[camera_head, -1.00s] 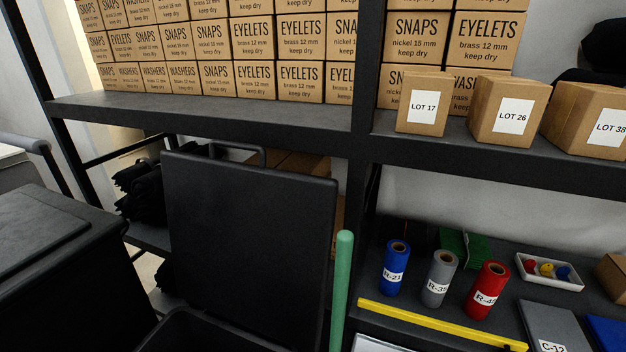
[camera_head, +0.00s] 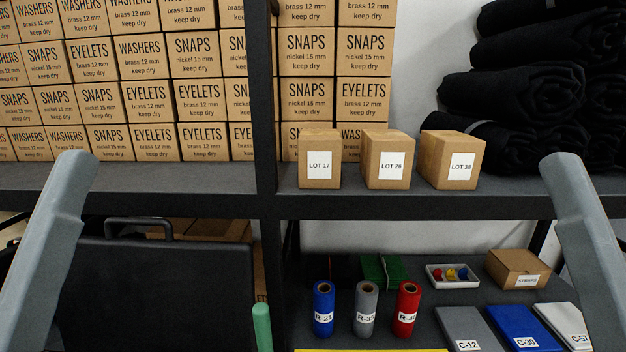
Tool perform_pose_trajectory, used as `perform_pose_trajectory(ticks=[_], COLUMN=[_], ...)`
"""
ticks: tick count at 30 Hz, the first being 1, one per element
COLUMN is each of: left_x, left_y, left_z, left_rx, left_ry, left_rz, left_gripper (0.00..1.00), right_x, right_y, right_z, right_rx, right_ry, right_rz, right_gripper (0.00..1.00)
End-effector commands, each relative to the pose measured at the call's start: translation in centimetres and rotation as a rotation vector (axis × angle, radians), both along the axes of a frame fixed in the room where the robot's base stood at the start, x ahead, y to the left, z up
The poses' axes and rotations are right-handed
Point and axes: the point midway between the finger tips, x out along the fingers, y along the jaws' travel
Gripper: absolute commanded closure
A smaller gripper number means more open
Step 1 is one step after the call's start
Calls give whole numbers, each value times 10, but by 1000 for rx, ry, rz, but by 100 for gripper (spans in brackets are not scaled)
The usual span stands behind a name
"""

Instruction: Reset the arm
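Two of my grey arm links show, one at the left edge and one at the right edge of the picture. Both rise from the bottom and end in front of the shelving. No fingers of either gripper can be seen, so what they hold is hidden. The arms appear apart from the boxes and rolls. The shelving (camera_head: 420,203) stands ahead of me.
Cartons LOT 17 (camera_head: 319,163), LOT 26 (camera_head: 387,163) and LOT 38 (camera_head: 452,163) stand on the upper shelf. Below are blue (camera_head: 323,301), grey (camera_head: 365,300) and red (camera_head: 406,300) rolls.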

Motion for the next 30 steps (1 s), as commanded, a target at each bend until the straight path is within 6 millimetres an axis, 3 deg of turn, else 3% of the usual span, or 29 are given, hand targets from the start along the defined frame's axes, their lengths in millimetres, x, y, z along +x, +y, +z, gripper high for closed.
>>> perform_pose_trajectory(ticks=[1,8,18,21,25,30], left_x=[0,0,1,1,1,1], left_y=[0,1,1,1,1,1], left_z=[33,119,290,326,350,351], left_rx=[-1,-1,-1,-1,-1,-1], left_ry=[0,1,1,1,2,1], left_rz=[1,1,1,1,1,1], left_gripper=[0,0,0,0,0,0], right_x=[0,0,0,0,0,0], right_y=[0,0,0,0,0,0], right_z=[34,120,291,327,351,352], right_rx=[0,0,0,0,0,0], right_ry=[-1,0,-1,0,0,1], right_rz=[0,0,0,0,0,0], right_gripper=[0,0,0,0,0,0])
